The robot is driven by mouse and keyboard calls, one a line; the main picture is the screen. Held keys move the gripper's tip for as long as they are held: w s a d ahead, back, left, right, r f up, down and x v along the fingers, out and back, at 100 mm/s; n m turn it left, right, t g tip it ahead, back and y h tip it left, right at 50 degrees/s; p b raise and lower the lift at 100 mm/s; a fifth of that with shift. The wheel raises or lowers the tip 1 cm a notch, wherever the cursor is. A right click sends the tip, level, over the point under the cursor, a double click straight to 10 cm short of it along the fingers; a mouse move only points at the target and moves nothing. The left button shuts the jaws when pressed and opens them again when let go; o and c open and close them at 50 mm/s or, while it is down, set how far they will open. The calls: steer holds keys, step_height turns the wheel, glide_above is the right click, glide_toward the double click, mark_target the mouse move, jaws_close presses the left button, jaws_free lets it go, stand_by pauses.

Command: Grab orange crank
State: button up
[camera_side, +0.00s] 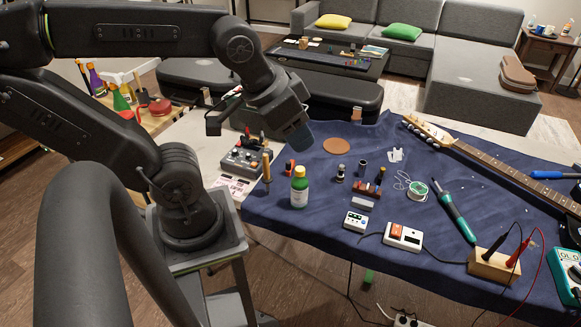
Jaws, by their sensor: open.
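A small orange piece (290,169), which looks like the orange crank, lies on the dark blue cloth just behind the green bottle. It is too small to make out its exact shape.
A green bottle (299,188) and an upright wooden-handled tool (266,170) stand close to the orange piece. A grey box with knobs (245,158) sits to its left. A brown disc (336,146) lies behind right. A guitar neck (490,162) crosses the right side.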

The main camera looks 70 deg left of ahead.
steer(key=shift+o, duration=0.7)
steer(key=w+a+f+n, duration=0.3)
steer(key=w+a+f, duration=0.15)
steer(key=w, duration=0.45)
steer(key=n+g+y, duration=0.3)
steer(key=n+y, duration=0.1)
steer(key=n, duration=0.6)
glide_above(289, 164)
steer(key=d, duration=0.2)
steer(key=f, duration=2.2)
steer(key=shift+s, duration=0.4)
steer(key=shift+s+a+f+g, duration=0.1)
steer(key=shift+a+f+g, duration=0.2)
steer(key=shift+f, duration=0.2)
steer(key=shift+x, duration=3.4)
